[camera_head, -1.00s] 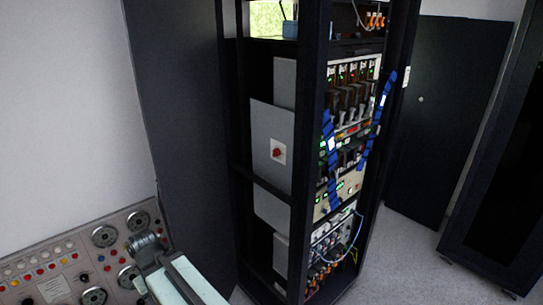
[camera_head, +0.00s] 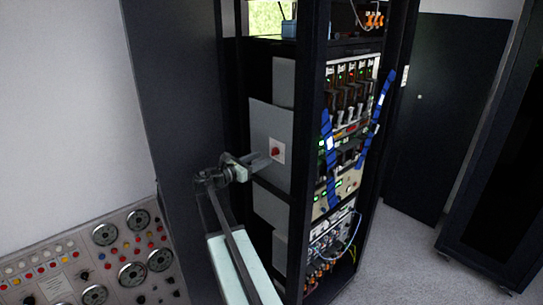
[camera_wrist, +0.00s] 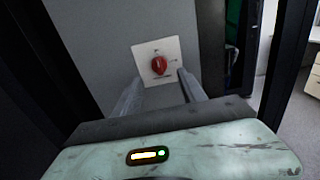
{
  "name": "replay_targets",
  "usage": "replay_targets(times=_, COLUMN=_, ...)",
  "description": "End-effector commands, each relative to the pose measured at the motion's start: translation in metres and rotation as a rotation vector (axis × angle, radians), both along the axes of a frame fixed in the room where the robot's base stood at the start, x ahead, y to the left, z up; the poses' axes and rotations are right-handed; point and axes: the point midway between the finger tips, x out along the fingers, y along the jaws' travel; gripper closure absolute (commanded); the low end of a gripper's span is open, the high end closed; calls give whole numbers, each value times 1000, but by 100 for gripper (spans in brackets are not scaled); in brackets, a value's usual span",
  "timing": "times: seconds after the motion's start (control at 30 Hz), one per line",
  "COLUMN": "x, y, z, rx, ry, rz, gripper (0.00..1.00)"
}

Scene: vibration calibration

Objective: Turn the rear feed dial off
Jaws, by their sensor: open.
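The feed dial is a red knob (camera_head: 275,151) on a white square plate (camera_head: 280,144), mounted on a grey panel in the side of the black rack. In the wrist view the red knob (camera_wrist: 158,65) sits on its white plate (camera_wrist: 148,50), ahead of and between the fingers. My gripper (camera_head: 262,160) is in front of the panel, just left of the knob in the head view. In the wrist view my gripper (camera_wrist: 157,92) is open, its two fingers apart and empty. I see no contact with the knob. The plate's markings are too small to read.
The black rack's upright posts (camera_head: 312,120) and a crossbar frame the panel. Electronics with blue straps (camera_head: 329,150) fill the rack's right face. A control panel with gauges (camera_head: 132,274) stands at lower left. Open floor (camera_head: 400,260) lies to the right.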

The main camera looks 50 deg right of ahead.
Motion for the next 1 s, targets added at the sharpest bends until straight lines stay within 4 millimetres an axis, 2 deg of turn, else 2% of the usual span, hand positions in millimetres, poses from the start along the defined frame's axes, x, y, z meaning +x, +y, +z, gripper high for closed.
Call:
replay_targets(times=0.1, x=-1, y=-25, z=0, rx=1, ry=-1, rz=-3, gripper=51)
replay_targets(times=0.3, x=-3, y=-51, z=0, rx=2, ry=-2, rz=-1, gripper=51)
replay_targets(times=0.6, x=-4, y=-56, z=0, rx=2, ry=-3, rz=-1, gripper=51)
replay_targets(times=0.63, x=-4, y=-56, z=0, rx=2, ry=-3, rz=-1, gripper=54)
replay_targets(times=0.8, x=-5, y=-56, z=0, rx=2, ry=-3, rz=-1, gripper=100)
replay_targets(times=1.0, x=-5, y=-57, z=-1, rx=1, ry=-9, rz=-2, gripper=100)
